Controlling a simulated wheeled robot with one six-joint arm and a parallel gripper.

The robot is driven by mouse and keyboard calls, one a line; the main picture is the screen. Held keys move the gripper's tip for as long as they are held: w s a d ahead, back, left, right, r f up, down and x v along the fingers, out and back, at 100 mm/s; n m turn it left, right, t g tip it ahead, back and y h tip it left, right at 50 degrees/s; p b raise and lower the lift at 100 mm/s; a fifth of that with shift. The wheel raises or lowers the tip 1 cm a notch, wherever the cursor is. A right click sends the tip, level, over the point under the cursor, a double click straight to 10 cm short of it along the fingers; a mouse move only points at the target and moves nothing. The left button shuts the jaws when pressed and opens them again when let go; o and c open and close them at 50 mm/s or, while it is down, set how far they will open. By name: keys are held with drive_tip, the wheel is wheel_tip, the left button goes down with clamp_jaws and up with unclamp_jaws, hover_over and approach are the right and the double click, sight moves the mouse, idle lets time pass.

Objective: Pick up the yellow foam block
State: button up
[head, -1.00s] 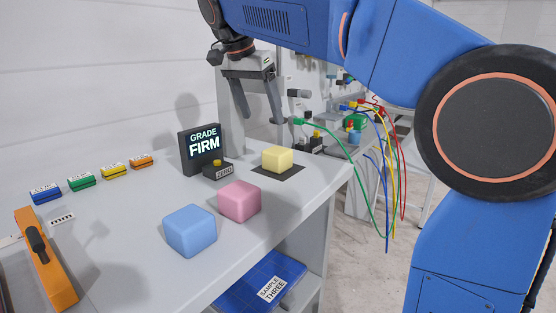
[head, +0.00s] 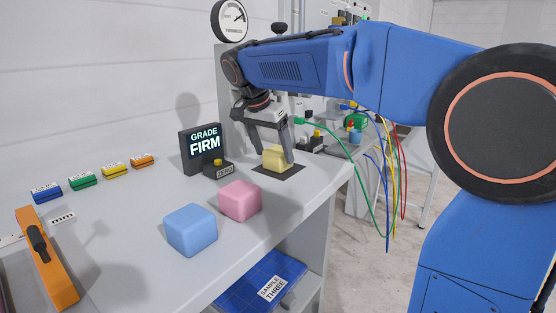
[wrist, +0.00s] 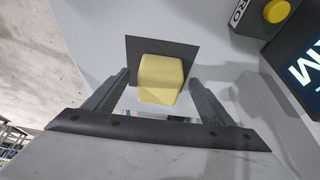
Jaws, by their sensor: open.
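The yellow foam block (head: 275,157) sits on a dark square pad (head: 290,173) near the right edge of the bench. It also shows in the wrist view (wrist: 161,78), on the pad (wrist: 133,47). My gripper (head: 273,160) is open, with its fingers lowered around the block in the head view. In the wrist view my gripper's fingers (wrist: 158,80) stand on the left and right of the block, with gaps on both sides. The far finger is partly hidden behind the block in the head view.
A pink block (head: 239,201) and a blue block (head: 190,230) lie in front. A display reading "GRADE FIRM" (head: 203,148) and a ZERO button box (head: 218,170) stand close left of the pad. Coloured cables (head: 385,180) hang beyond the bench's right edge.

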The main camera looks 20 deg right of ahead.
drive_tip(key=shift+x, duration=0.8)
drive_tip(key=c, duration=1.2)
